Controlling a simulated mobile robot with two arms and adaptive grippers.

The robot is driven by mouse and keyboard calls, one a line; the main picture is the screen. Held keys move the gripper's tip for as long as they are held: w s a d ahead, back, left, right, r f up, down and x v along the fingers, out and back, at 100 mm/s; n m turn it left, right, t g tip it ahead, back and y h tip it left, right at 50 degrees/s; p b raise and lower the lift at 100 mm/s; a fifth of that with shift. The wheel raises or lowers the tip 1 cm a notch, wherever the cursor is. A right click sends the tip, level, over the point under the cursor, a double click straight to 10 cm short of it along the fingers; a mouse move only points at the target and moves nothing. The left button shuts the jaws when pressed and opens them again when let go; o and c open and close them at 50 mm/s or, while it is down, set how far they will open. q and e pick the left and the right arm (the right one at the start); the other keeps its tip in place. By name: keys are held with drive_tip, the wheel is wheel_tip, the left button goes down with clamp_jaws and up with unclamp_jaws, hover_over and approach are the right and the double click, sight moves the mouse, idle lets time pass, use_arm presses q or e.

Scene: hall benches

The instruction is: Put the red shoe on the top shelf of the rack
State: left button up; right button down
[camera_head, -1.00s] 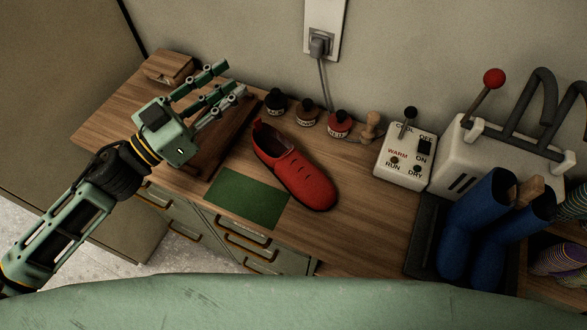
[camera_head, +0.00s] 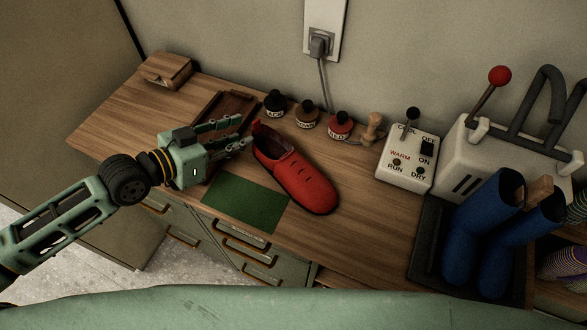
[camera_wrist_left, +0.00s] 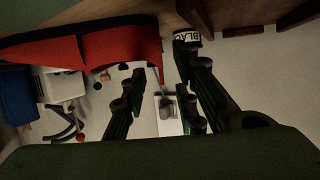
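The red shoe (camera_head: 300,178) lies on the wooden bench, its toe toward the lower right and its heel toward the upper left. My left gripper (camera_head: 243,132) is open beside the heel, its fingers pointing at the heel tab. In the left wrist view, the shoe (camera_wrist_left: 90,52) fills the upper left, and its heel end reaches in front of the open fingers (camera_wrist_left: 170,72). I cannot tell whether they touch it. The rack cannot be made out in these views. My right gripper is not in view.
Several bottles (camera_head: 307,115) stand behind the shoe. A green mat (camera_head: 245,202) lies in front. A brown wooden tray (camera_head: 212,108) is behind my left gripper. A switch box (camera_head: 405,170) and blue boots (camera_head: 480,225) stand to the right.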

sight(257, 129)
use_arm(q)
drive_tip(key=x, duration=0.1)
drive_tip(key=p+x, duration=0.1)
drive_tip(key=x, duration=0.1)
drive_tip(key=r+p+x, duration=0.1)
drive_tip(key=x, duration=0.1)
drive_tip(key=shift+w+d, duration=0.15)
drive_tip(key=shift+w, duration=0.1)
drive_tip(key=shift+w+d+f, duration=0.3)
drive_tip(key=shift+f, duration=0.05)
drive_tip(key=shift+c, duration=0.6)
clamp_jaws()
drive_tip(key=shift+r, duration=0.1)
